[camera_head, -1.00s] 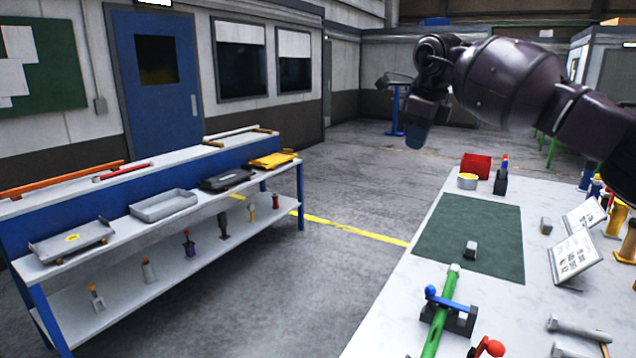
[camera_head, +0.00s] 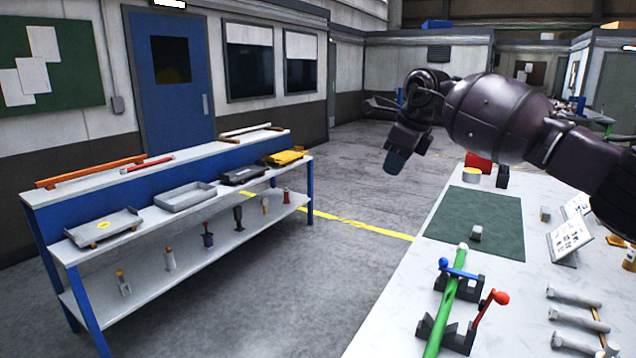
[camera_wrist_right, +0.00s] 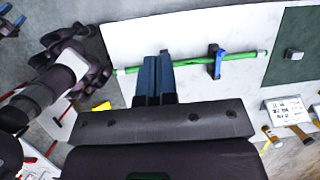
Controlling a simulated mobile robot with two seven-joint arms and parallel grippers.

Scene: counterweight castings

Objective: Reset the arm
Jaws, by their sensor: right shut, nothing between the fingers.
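My right gripper (camera_head: 395,161) hangs at the end of my dark right arm in the head view, above the floor beyond the far left edge of the work table (camera_head: 400,300). It is shut and empty, apart from everything. Its blue fingers (camera_wrist_right: 153,80) lie together in the right wrist view, where they overlap the table and the left part of the green bar (camera_wrist_right: 190,62). In the head view the bar lies in black holders, one with a blue-knobbed lever (camera_head: 443,264) and one with a red-knobbed lever (camera_head: 500,297). My left gripper is not identifiable in either view.
A dark green mat (camera_head: 485,215) on the table bears a small grey block (camera_head: 476,233). Grey bolt-like castings (camera_head: 575,297) and printed stands (camera_head: 568,238) are at right. A blue-framed shelf bench (camera_head: 150,240) stands left, with free floor (camera_head: 290,290) between.

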